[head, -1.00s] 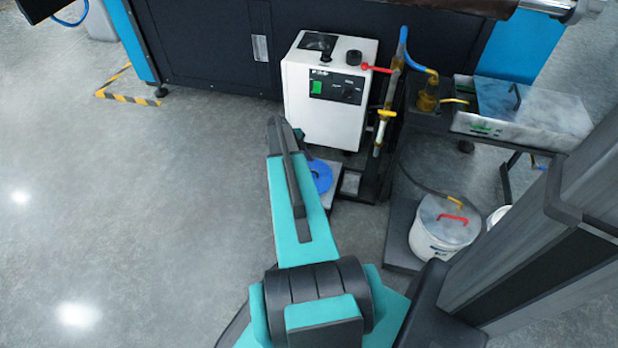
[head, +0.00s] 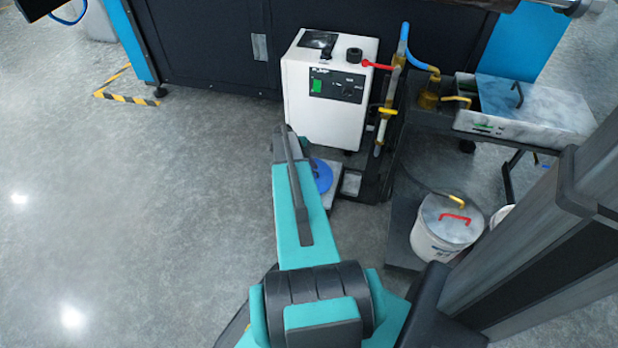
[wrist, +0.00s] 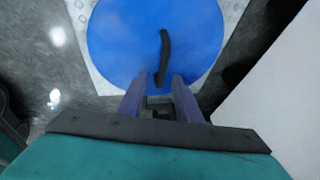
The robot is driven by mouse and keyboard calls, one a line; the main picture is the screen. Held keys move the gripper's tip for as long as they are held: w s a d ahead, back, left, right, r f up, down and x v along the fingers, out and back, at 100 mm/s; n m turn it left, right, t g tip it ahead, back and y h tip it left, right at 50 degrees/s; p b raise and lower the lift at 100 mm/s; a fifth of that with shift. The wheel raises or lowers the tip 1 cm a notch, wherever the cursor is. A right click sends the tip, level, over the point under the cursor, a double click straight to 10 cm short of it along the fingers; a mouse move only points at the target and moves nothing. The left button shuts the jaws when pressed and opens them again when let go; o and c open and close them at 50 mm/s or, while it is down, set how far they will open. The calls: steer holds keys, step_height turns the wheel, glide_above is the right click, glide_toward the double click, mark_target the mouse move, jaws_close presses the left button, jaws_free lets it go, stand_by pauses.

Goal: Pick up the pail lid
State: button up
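A round blue lid (wrist: 118,40) with a dark bar handle (wrist: 164,55) lies on a pale square plate (wrist: 95,78) in the wrist view. My gripper (wrist: 159,84) is open above it, its two fingers apart. The near end of the handle shows between the fingertips; I cannot tell the height gap. In the head view the blue lid (head: 322,176) is partly hidden by my arm, and my gripper is hidden there. A white pail (head: 430,243) at the right has a grey cover (head: 440,212) with a red handle.
A white pump box (head: 325,105) stands just behind the blue lid. A dark frame with pipes and valves (head: 385,115) is to its right. A bench with a grey tray (head: 545,125) stands further right. Open floor (head: 130,200) lies to the left.

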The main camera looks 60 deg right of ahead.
stand_by(0.5)
jaws_close()
steer(key=shift+r+p, duration=0.4)
steer(key=shift+r, duration=0.45)
step_height(320, 180, up, 2)
steer(key=shift+r+p, duration=0.25)
steer(key=shift+p, duration=0.25)
steer(key=s+a+p, duration=0.2)
steer(key=s+a, duration=0.6)
steer(key=a, duration=0.5)
steer(key=shift+a+r, duration=0.4)
